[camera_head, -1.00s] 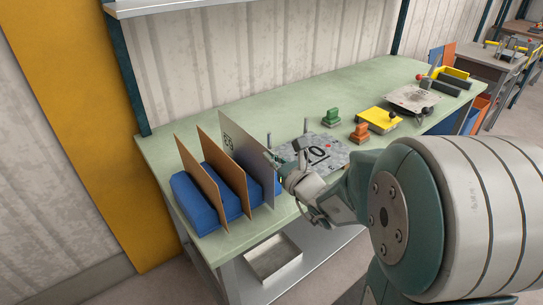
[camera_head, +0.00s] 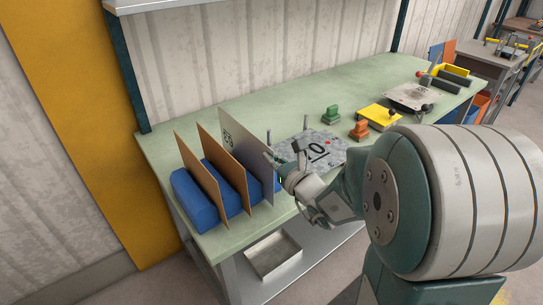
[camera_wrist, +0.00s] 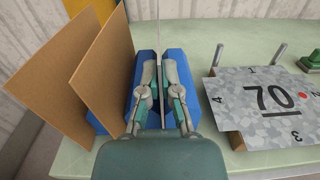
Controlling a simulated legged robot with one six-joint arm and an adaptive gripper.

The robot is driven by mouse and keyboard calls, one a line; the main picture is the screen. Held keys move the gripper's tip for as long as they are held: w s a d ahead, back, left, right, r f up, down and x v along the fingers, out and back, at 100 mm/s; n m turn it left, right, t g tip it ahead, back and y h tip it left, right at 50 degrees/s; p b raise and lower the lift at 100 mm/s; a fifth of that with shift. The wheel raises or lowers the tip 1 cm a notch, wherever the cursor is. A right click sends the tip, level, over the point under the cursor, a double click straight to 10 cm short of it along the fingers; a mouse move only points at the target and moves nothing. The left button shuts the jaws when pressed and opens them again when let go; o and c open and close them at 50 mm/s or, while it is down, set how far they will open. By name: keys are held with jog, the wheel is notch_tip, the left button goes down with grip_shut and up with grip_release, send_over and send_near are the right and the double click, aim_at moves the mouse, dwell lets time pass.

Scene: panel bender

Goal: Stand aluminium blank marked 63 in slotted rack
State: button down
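The aluminium blank marked 63 (camera_head: 247,150) is a thin grey sheet standing upright in the slotted rack, right of two brown sheets. Its mark is turned sideways near its upper left corner. The slotted rack (camera_head: 196,203) is a row of blue blocks at the near left end of the bench. My gripper (camera_head: 273,160) is at the blank's right edge. In the wrist view, the gripper fingers (camera_wrist: 160,82) lie close on both sides of the blank (camera_wrist: 159,35), which shows edge-on, and appear shut on it. The blank's lower edge is hidden among the blocks.
Two brown sheets (camera_head: 205,165) stand left of the blank. A speckled plate marked 70 (camera_head: 318,152) lies right of the rack, beside upright pegs. Green and orange clamps and a yellow block (camera_head: 378,116) stand further right. A metal tray (camera_head: 273,258) is on the lower shelf.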

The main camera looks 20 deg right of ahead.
jog(key=shift+s+f, duration=0.1)
jog(key=shift+f, duration=0.25)
jog(key=c, duration=0.7)
grip_release()
jog(key=shift+r, duration=0.1)
notch_tip(320, 180, up, 10)
jog(key=shift+w, duration=0.2)
